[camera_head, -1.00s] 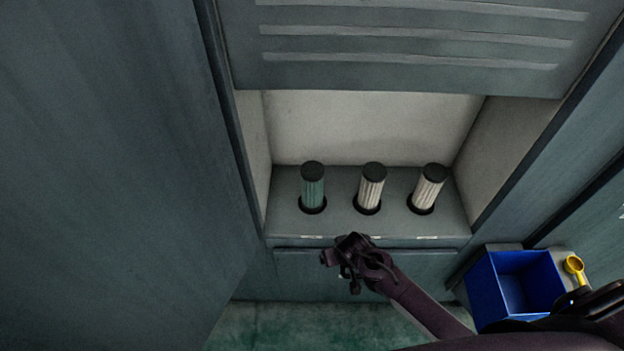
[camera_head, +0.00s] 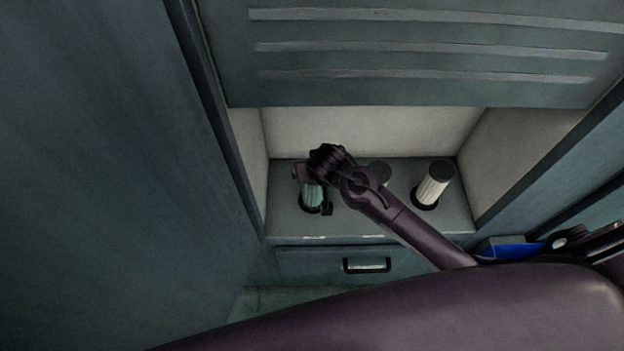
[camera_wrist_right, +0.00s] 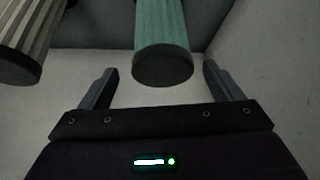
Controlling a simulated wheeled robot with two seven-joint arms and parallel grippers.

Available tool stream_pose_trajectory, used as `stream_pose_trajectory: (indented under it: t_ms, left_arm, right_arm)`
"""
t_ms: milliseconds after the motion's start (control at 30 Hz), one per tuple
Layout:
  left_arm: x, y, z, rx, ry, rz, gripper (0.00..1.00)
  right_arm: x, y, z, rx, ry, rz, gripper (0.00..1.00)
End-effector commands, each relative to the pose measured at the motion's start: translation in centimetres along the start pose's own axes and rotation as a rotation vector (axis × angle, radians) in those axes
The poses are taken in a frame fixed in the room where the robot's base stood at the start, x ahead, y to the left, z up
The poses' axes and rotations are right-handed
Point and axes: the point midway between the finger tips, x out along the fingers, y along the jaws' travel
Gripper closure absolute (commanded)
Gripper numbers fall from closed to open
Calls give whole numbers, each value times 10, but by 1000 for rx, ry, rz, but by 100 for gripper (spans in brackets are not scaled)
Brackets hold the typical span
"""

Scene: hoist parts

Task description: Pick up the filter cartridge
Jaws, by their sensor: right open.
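The green filter cartridge (camera_head: 313,194) with a dark cap stands in the left hole of the grey shelf (camera_head: 285,222); its top is hidden by my right gripper (camera_head: 312,188) in the head view. In the right wrist view the green cartridge (camera_wrist_right: 163,28) shows its dark end between the two spread fingers of the right gripper (camera_wrist_right: 160,70), with a gap on each side. A white cartridge (camera_head: 433,187) stands in the right hole. The middle cartridge (camera_head: 380,171) is mostly hidden behind my arm. My left gripper is not in view.
The shelf lies in a recess with pale walls (camera_head: 375,130) under a slatted grey panel (camera_head: 430,60). A drawer with a handle (camera_head: 367,265) is below. A blue bin (camera_head: 510,249) is at the right. In the wrist view a pale cartridge (camera_wrist_right: 28,38) is close on the left.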

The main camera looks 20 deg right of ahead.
Motion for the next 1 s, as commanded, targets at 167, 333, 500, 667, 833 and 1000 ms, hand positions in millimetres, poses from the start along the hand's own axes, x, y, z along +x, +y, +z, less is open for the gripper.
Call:
stream_pose_trajectory:
  t_ms: [167,333,500,667,833,1000]
  left_arm:
    - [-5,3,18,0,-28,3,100]
    - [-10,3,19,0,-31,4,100]
    - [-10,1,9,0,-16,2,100]
    - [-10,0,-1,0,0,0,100]
    - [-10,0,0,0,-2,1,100]
    - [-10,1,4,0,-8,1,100]
  right_arm:
    - [15,-1,1,-2,0,0,14]
    - [40,-3,4,-1,0,1,14]
    - [55,-3,5,-1,1,-1,14]
    - [58,-3,5,-1,1,-2,14]
    - [57,-3,5,-1,1,-1,23]
    - [57,-3,5,-1,1,-1,45]
